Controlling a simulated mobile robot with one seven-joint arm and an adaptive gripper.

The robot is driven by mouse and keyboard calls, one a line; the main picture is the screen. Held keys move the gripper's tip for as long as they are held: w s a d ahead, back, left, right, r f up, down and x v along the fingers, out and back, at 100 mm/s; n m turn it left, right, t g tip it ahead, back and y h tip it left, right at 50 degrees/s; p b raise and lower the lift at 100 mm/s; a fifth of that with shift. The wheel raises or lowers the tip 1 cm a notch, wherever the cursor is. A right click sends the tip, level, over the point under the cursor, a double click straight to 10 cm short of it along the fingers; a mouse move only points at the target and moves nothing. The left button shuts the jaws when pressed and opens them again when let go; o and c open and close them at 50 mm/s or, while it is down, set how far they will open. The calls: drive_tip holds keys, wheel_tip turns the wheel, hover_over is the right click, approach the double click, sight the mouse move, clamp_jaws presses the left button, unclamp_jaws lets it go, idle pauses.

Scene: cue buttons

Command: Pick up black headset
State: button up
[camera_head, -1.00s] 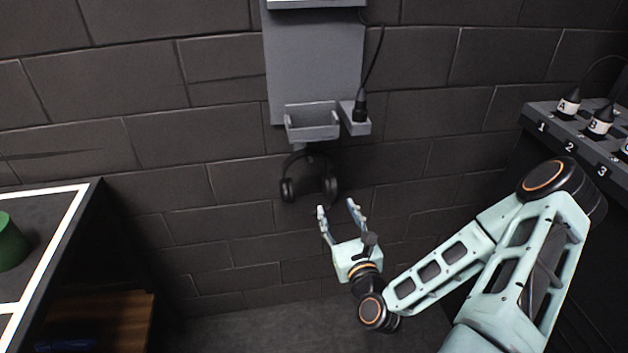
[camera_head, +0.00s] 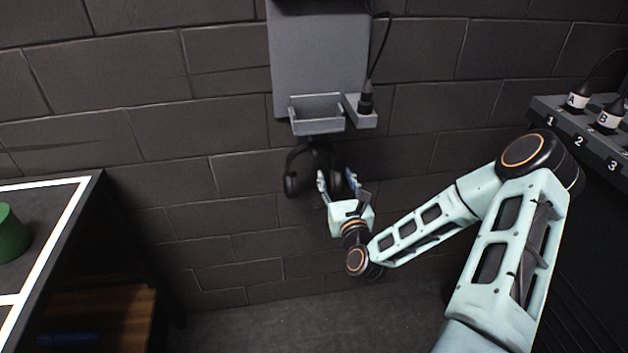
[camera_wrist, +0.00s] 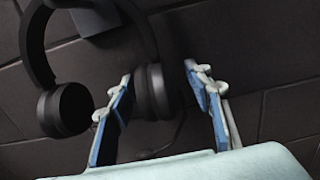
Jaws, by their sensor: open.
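The black headset (camera_head: 291,184) hangs below the grey wall tray, against the dark brick wall. In the wrist view the headset (camera_wrist: 66,110) shows its band and both ear cups. My gripper (camera_head: 338,181) is open at the right ear cup. In the wrist view the right ear cup (camera_wrist: 156,92) lies between the fingers of my gripper (camera_wrist: 158,80), close to the left finger. I cannot tell whether that finger touches it. The hook or support of the headset is hidden under the tray.
Above are the grey tray (camera_head: 317,117) and a microphone (camera_head: 366,97) in a holder with a cable. A table with a green object (camera_head: 10,236) stands at left. A shelf with lettered microphones (camera_head: 576,100) is at right. The floor below is clear.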

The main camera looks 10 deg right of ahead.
drive_tip(key=shift+w, duration=0.1)
drive_tip(key=shift+c, duration=0.2)
clamp_jaws()
drive_tip(key=shift+r, duration=0.1)
